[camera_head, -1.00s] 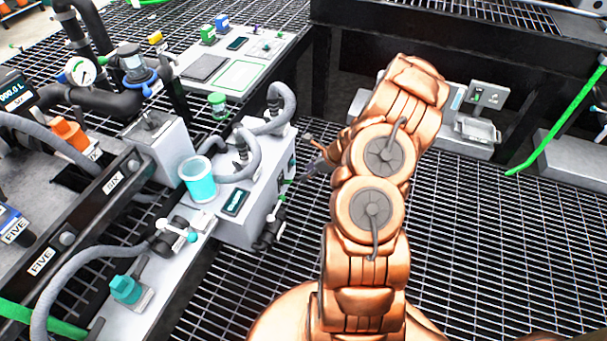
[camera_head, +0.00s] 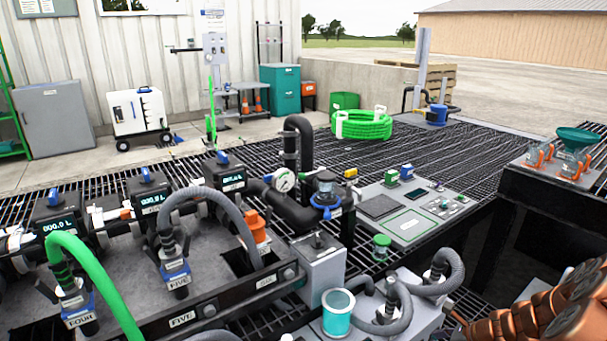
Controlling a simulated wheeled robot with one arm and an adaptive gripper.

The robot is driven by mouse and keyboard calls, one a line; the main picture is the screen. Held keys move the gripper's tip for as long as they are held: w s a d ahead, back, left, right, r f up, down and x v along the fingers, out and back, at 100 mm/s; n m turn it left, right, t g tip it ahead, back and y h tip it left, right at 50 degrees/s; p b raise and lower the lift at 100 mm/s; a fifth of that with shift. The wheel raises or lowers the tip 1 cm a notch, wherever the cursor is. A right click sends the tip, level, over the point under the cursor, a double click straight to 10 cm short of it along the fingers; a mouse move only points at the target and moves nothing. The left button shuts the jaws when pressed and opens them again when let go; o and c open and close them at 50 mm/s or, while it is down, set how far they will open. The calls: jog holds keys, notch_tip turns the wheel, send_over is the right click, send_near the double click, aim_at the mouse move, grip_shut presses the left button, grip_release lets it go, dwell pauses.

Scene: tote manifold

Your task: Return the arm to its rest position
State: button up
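My copper-coloured arm (camera_head: 545,316) shows only in part, at the bottom right corner of the head view. Its upper links reach in from the right edge and are cut off by the frame. My gripper cannot be made out in this view, so its fingers and anything in them are hidden. The arm lies to the right of the grey pump box (camera_head: 408,318) with its grey hoses.
A manifold with hose ports (camera_head: 175,275) fills the left and middle. A clear cup with teal liquid (camera_head: 337,312) stands in front. A panel board (camera_head: 410,210) lies behind. A black ledge (camera_head: 550,195) bearing a green funnel (camera_head: 578,138) is at right. A green hose coil (camera_head: 362,125) lies farther back.

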jog(key=a+r+n+g+y, duration=0.2)
jog(key=a+r+n, duration=0.5)
jog(key=a+r, duration=0.45)
jog(key=s+a+r+n+g+h, duration=0.1)
jog(key=s+a+r+n+g, duration=0.2)
jog(key=s+a+r+n, duration=0.5)
jog(key=s+a+r+n+g+h, duration=0.25)
jog(key=s+a+n, duration=0.4)
jog(key=s, duration=0.55)
jog(key=s+d+r+n+g+h, duration=0.1)
jog(key=s+d+n+h, duration=0.15)
jog(key=s, duration=0.35)
jog(key=s+d+r+n+h, duration=0.1)
jog(key=s+r+n, duration=0.15)
jog(key=s, duration=0.45)
jog(key=s+p+v, duration=0.2)
jog(key=p+v, duration=0.9)
jog(key=s+r+p+v, duration=0.1)
jog(key=s+p+v, duration=0.2)
jog(key=p+v, duration=0.9)
jog(key=shift+s+r+t, duration=0.15)
jog(key=shift+s+t, duration=0.15)
jog(key=shift+t, duration=0.05)
